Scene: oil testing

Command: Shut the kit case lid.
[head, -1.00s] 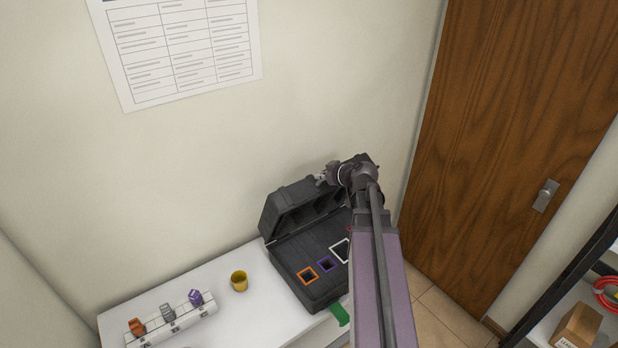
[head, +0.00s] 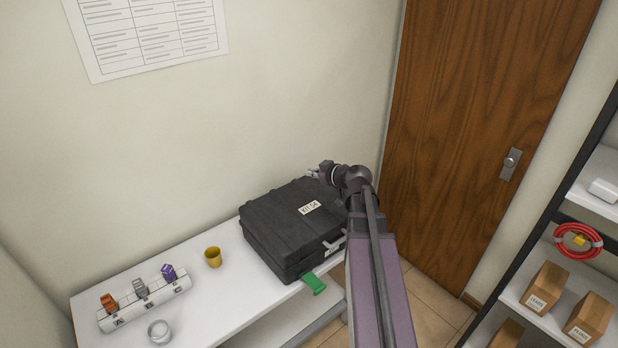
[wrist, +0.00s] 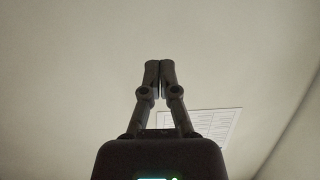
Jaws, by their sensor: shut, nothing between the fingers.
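The black kit case (head: 285,240) sits on the white table against the wall in the head view. Its lid (head: 290,208) is down over the base, with a white label on top. My gripper (head: 314,174) is at the case's back right, by the lid's far edge; I cannot tell whether it touches the lid. In the wrist view my gripper (wrist: 160,66) has its fingers together and empty, facing the bare wall. The inside of the case is hidden under the lid, and my arm covers part of its right side.
On the white table (head: 205,300) stand a yellow cup (head: 213,257), a rack (head: 145,300) with several coloured pieces, and a clear ring-like item (head: 159,332). A shelf with boxes (head: 548,287) stands right, near the wooden door (head: 470,130).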

